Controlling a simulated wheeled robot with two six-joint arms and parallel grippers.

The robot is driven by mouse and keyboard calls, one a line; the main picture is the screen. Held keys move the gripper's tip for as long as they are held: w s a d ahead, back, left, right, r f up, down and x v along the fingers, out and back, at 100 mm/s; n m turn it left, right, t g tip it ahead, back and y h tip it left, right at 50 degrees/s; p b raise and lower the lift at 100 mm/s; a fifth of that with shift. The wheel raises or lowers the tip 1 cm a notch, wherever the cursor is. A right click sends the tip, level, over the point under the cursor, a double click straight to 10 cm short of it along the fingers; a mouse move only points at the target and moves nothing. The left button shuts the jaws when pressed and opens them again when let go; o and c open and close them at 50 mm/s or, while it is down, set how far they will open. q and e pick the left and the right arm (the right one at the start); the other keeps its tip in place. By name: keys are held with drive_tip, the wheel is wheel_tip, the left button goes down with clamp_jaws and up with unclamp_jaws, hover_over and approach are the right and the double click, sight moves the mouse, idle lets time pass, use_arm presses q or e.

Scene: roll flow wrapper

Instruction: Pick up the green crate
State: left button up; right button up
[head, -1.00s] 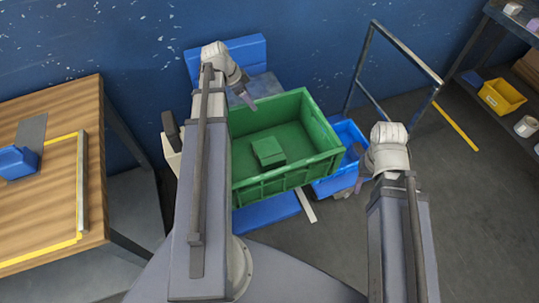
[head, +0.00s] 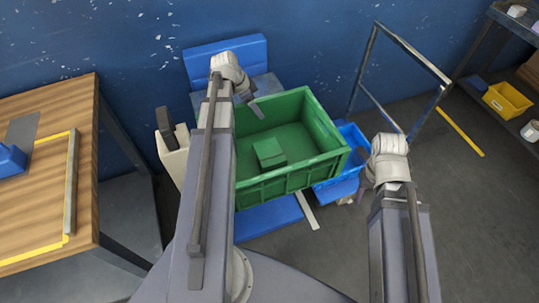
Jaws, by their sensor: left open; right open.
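The green crate (head: 291,178) stands in the middle of the head view, open at the top, with a small green block (head: 269,152) inside it. My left gripper (head: 257,110) is at the crate's left far corner, over or beside its rim; I cannot tell whether it touches. It is open, and my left arm hides the crate's left side. My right gripper (head: 361,192) is to the right of the crate, apart from it, and is open. Its fingers are small and partly hidden by the wrist.
A blue bin (head: 349,180) stands right of the crate. A blue chair-like seat back (head: 226,57) is behind, near the blue wall. A wooden table (head: 60,110) is at left, a metal frame (head: 413,56) and a shelf with a yellow bin (head: 503,100) at right. Floor at lower right is clear.

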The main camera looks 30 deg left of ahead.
use_arm(q)
drive_tip(key=shift+b+x, duration=0.3)
drive_tip(key=shift+x, duration=0.55)
drive_tip(key=shift+c, duration=0.3)
clamp_jaws()
idle(0.4)
